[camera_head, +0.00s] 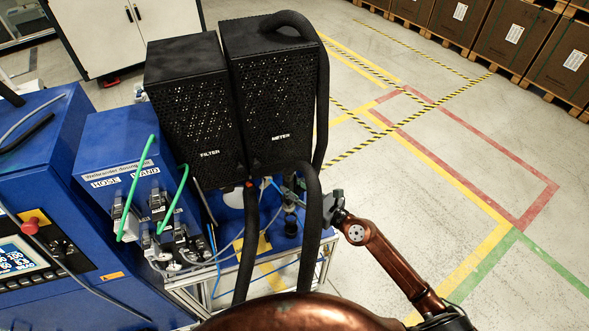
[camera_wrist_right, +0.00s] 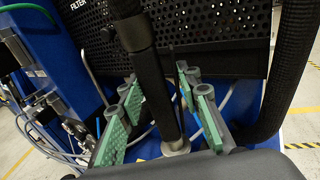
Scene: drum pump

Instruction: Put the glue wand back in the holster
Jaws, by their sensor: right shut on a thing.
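The glue wand with its black hose (camera_wrist_right: 147,85) runs down through the middle of the right wrist view to a pale metal fitting (camera_wrist_right: 176,147). My right gripper (camera_wrist_right: 157,100), with green-padded fingers, is on both sides of it and shut on it. In the head view my right gripper (camera_head: 334,207) is at the end of the copper arm, just right of the black hose (camera_head: 311,225), in front of the METER box. The wand is mostly hidden there, behind the hose and among small metal parts. I cannot make out the holster clearly. My left gripper is not in view.
Black perforated FILTER (camera_head: 190,105) and METER (camera_head: 272,90) boxes stand behind the gripper. A blue control box (camera_head: 115,165) with green cables is on the left. A thick black hose (camera_head: 322,100) runs down the METER box's right side. Open floor lies to the right.

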